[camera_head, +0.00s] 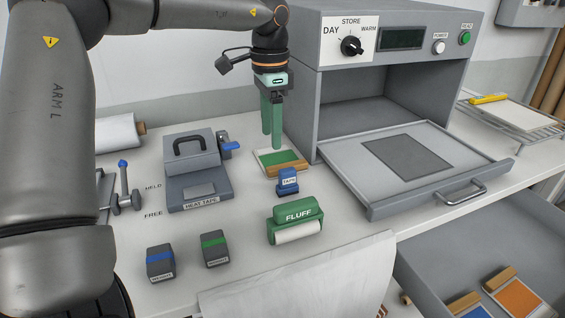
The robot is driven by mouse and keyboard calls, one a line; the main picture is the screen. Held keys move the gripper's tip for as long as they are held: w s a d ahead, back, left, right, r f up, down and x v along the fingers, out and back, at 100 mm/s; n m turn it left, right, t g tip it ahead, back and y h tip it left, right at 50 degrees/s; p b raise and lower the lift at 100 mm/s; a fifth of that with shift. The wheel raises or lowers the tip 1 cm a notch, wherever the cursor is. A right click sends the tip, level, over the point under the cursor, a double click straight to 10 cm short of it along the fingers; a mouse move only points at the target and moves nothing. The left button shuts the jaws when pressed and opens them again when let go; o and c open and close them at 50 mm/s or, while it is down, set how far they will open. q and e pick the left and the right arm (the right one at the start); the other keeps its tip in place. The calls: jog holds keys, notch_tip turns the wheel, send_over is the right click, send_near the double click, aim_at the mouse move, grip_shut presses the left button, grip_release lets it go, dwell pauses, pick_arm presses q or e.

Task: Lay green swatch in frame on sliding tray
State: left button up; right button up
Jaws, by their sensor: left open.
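The green swatch (291,156) lies on the bench in front of the cabinet's left side, with a pale border and a wooden strip along its edge. My left gripper (272,145) points down just above and behind the swatch's left part. Its green fingers are seen nearly edge-on, so the gap hardly shows; it is open, and I see nothing held. The sliding tray (360,190) is pulled out of the grey cabinet. A dark grey rectangle (408,157), the marked frame area, is on its bare surface. My right gripper is out of view.
A blue tape block (288,182) and a green fluff roller (296,221) stand in front of the swatch. The heat tape device (198,187) is to the left. Two dark blocks sit nearer. An open drawer (480,255) holds orange (520,297) and blue swatches.

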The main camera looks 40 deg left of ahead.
aim_at(272, 168)
pick_arm(q)
notch_tip(272, 168, down, 8)
jog(key=shift+s+d+f, duration=0.1)
dwell(0.4)
grip_shut()
dwell(0.4)
